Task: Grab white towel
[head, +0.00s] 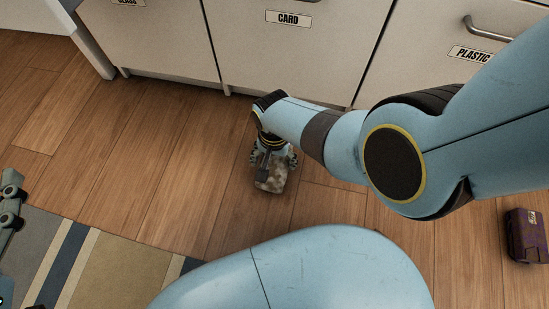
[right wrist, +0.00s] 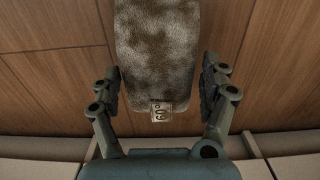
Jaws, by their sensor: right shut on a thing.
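The towel is a folded, off-white cloth with brown stains (head: 270,180), low over or on the wooden floor in front of the cabinets. In the right wrist view the towel (right wrist: 158,55) fills the space between the fingers, with a small tag marked "60" at its near end. My right gripper (head: 272,160) is above the towel in the head view. In the right wrist view my right gripper (right wrist: 162,88) is shut on the towel, a finger on each side. My left gripper (head: 11,207) shows only partly at the left edge, away from the towel; its jaw state is unclear.
White cabinets labelled CARD (head: 235,50) and PLASTIC (head: 440,75) stand along the back. A striped rug (head: 125,265) lies at the lower left. A dark purple box-like thing (head: 525,235) lies on the floor at the right. The floor left of the towel is clear.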

